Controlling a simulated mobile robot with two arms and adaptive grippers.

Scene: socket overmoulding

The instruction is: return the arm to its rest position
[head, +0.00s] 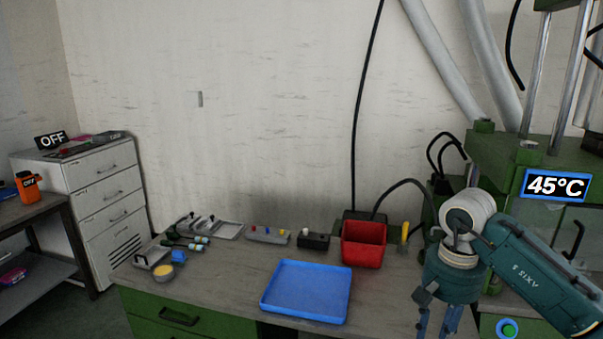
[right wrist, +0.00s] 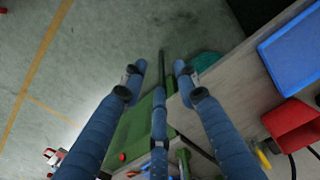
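My right arm comes in from the right in the head view. Its gripper (head: 437,322) points down in front of the bench's right part, beside the green press (head: 500,160). In the right wrist view the blue fingers of this gripper (right wrist: 160,72) stand apart with nothing between them. The floor and the bench edge show beyond them. My left arm and left gripper are in neither view.
A blue tray (head: 306,291) and a red bin (head: 364,245) stand on the bench (head: 225,275), left of my right gripper. Small tools and a control box (head: 313,241) lie behind. The floor (right wrist: 60,60) shows open space in the right wrist view.

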